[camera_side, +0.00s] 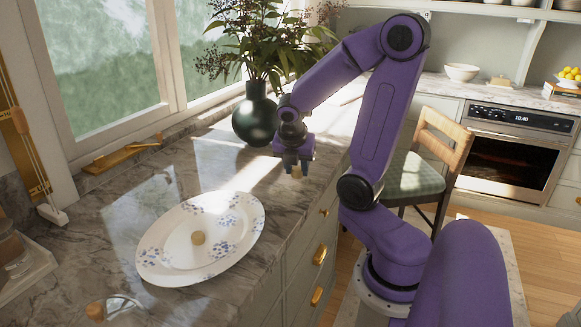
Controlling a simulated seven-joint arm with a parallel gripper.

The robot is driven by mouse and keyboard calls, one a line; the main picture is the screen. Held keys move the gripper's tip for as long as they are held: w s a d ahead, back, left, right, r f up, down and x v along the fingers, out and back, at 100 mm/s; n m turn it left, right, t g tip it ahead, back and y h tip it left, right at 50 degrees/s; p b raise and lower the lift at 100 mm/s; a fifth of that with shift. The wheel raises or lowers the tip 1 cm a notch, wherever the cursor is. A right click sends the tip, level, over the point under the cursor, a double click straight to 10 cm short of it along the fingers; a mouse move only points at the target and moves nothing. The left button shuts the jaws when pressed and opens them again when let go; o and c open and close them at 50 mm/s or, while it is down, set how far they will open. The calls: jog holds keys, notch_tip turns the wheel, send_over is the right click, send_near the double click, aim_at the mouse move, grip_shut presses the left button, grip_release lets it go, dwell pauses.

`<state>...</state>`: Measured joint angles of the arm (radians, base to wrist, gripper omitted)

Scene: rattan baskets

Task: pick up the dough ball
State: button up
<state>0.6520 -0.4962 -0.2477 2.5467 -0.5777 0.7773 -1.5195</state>
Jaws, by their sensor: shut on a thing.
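My gripper (294,168) points down above the marble counter, to the right of the plate and in front of the dark vase. It is shut on a small pale tan piece (297,172) that looks like a dough ball, mostly hidden by the fingers. My gripper is well apart from that lump.
A dark green vase (255,118) with leafy stems stands close behind my gripper. A whisk-like tool (115,307) lies at the counter's front. A wooden chair (440,150) stands to the right. The marble counter (95,235) is clear left of the plate.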

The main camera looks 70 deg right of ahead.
jog(key=shift+s+a+r, duration=0.3)
jog(key=shift+s+a, duration=0.05)
jog(key=shift+s, duration=0.2)
jog(key=shift+s+a+r, duration=0.25)
jog(key=shift+s+a, duration=0.05)
jog(key=shift+s, duration=0.25)
jog(key=shift+s+a+r, duration=0.3)
jog(key=shift+s+a, duration=0.05)
jog(key=shift+s, duration=0.2)
jog(key=shift+a, duration=0.1)
